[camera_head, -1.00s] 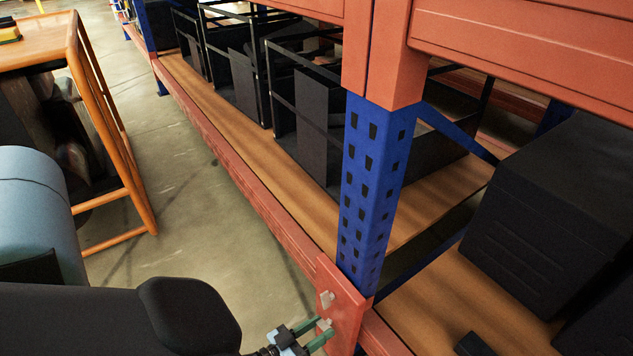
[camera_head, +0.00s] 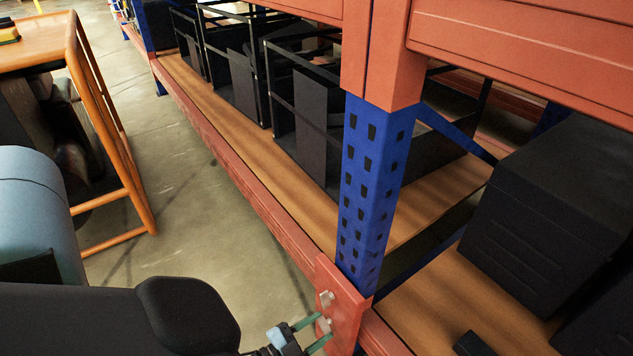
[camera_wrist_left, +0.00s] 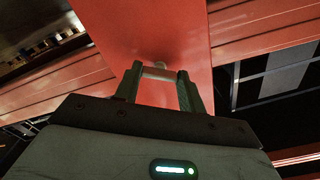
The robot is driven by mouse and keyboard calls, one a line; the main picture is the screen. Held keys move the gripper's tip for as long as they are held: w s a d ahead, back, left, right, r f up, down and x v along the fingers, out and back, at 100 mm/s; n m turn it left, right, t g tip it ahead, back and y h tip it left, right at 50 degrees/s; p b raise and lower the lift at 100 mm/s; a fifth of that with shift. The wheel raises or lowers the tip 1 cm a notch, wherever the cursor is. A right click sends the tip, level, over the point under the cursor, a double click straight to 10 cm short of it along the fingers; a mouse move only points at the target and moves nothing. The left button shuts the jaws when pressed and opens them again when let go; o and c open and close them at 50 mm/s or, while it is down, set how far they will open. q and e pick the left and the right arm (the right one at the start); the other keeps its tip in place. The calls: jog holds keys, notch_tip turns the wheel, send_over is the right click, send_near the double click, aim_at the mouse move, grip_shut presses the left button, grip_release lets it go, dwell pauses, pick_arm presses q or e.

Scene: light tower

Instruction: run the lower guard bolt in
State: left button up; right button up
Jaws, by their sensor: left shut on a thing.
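The orange-red guard plate (camera_head: 347,309) covers the foot of the blue upright (camera_head: 372,190). Two pale bolts stick out of its left face, one above the other: the upper bolt (camera_head: 326,299) and the lower bolt (camera_head: 323,325). My left gripper (camera_head: 323,333) comes in from the lower left, its green fingers on either side of the lower bolt. In the left wrist view, my left gripper (camera_wrist_left: 159,76) is shut on the pale lower bolt (camera_wrist_left: 158,73) in front of the guard plate (camera_wrist_left: 150,28). The bolt's depth in the plate is hard to tell. My right gripper is not in view.
A wooden shelf (camera_head: 245,180) with an orange-red edge beam runs to the back left. Black boxes (camera_head: 550,210) stand on the shelf at right. An orange-framed cart (camera_head: 105,130) stands at left. Bare concrete floor (camera_head: 190,200) lies between the cart and rack.

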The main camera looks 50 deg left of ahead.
pick_arm(q)
jog(key=m, duration=0.5)
jog(key=shift+s+f, duration=0.2)
jog(key=shift+s, duration=0.05)
jog(key=shift+m+b, duration=0.35)
jog(key=shift+m, duration=1.25)
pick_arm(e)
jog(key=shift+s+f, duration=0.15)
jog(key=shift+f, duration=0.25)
pick_arm(q)
jog(key=o, duration=0.8)
jog(key=shift+o, duration=0.9)
jog(key=shift+w+r, duration=0.15)
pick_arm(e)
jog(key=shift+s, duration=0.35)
pick_arm(q)
jog(key=s+p, duration=0.1)
jog(key=s, duration=0.7)
jog(key=shift+a, duration=0.35)
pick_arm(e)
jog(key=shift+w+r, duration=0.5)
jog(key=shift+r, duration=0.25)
